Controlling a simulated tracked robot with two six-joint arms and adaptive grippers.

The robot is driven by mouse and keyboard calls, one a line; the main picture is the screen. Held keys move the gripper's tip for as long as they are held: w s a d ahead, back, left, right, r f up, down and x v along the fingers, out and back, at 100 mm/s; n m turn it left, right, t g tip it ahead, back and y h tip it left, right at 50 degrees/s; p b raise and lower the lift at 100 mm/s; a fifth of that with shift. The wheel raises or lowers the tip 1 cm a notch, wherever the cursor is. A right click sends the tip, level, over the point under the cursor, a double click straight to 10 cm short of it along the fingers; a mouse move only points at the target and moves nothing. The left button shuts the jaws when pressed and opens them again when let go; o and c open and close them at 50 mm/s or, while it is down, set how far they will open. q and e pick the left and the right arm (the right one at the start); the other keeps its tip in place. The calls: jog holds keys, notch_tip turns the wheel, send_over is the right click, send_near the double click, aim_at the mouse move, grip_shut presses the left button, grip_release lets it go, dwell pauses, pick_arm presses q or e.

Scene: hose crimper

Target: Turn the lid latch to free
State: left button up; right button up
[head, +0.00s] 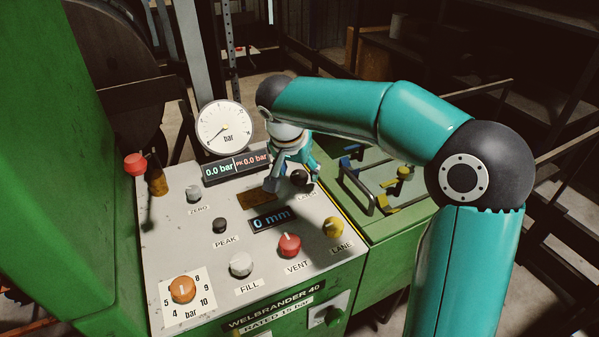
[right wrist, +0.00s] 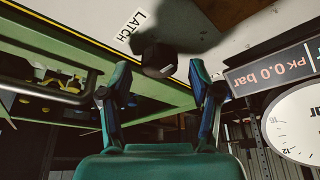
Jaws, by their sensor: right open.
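The latch knob is a small dark round knob (head: 299,178) at the upper right of the grey control panel, partly behind my gripper in the head view. In the right wrist view the black knob (right wrist: 159,60) sits beside the "LATCH" label (right wrist: 132,25). My right gripper (head: 287,177) is over the panel at the knob. In the right wrist view its two fingers (right wrist: 162,82) are open, with the knob just beyond and between their tips; they do not appear closed on it. My left gripper is not in view.
A green lidded bay with a handle (head: 357,190) lies to the right.

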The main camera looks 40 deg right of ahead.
jog(key=shift+d+f, duration=0.2)
jog(key=shift+f, duration=0.3)
